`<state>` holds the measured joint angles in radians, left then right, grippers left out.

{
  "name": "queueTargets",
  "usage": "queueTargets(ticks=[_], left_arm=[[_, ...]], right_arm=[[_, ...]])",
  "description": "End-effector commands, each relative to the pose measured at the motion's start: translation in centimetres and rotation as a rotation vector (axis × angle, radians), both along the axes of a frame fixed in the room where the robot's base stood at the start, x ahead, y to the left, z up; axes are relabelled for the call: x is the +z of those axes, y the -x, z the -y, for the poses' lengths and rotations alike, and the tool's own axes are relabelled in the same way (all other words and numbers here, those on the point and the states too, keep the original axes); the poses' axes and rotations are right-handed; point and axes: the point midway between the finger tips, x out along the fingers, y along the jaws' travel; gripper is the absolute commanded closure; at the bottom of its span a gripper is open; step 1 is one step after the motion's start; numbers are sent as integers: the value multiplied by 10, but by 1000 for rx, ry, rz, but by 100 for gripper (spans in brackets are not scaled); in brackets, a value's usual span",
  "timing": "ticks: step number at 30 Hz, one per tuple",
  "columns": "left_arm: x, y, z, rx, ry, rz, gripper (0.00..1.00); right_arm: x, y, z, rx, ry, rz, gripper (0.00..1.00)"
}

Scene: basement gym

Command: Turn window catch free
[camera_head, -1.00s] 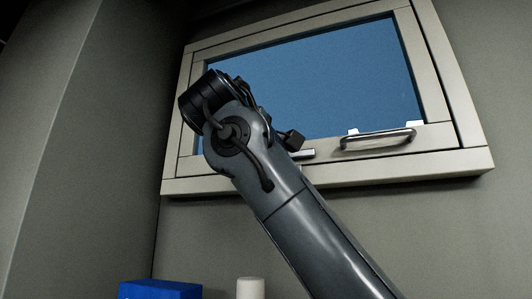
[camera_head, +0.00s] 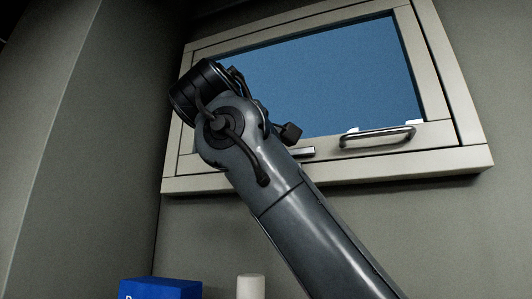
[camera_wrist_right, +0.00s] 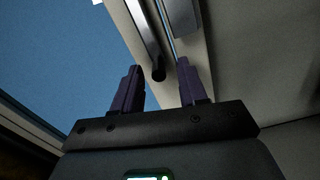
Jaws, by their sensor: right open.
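The window (camera_head: 320,85) is a pale framed pane in the wall, with a bar handle (camera_head: 378,138) low on its sash. The short metal catch (camera_head: 304,153) shows beside my right arm at the lower sash edge; the arm covers part of it. In the right wrist view the catch's lever (camera_wrist_right: 146,38) runs down to a dark round end. My right gripper (camera_wrist_right: 160,65) is open, its two fingers on either side of that end; contact cannot be told. The head view hides its fingers behind my wrist. My left gripper is not in view.
A dark piece (camera_wrist_right: 180,16) sits on the outer frame beside the lever, across a narrow gap. A blue box (camera_head: 160,289) and a white cylinder (camera_head: 250,287) stand below the window. The wall right of the window is bare.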

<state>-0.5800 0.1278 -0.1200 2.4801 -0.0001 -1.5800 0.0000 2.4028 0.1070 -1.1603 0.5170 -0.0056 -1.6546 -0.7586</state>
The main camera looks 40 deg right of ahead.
Motion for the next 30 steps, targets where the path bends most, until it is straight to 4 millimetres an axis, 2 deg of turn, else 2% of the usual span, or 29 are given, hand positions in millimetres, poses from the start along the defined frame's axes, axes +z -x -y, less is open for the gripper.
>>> queueTargets(ticks=[9,15,21,30], left_arm=[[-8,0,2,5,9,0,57],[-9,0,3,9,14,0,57],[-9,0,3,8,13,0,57],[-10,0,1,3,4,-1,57]], right_arm=[[-1,27,-49,1,1,1,58],[0,39,-70,0,0,1,58],[-1,44,-79,-2,-2,-1,58],[-1,45,-79,-2,-1,-1,58]])
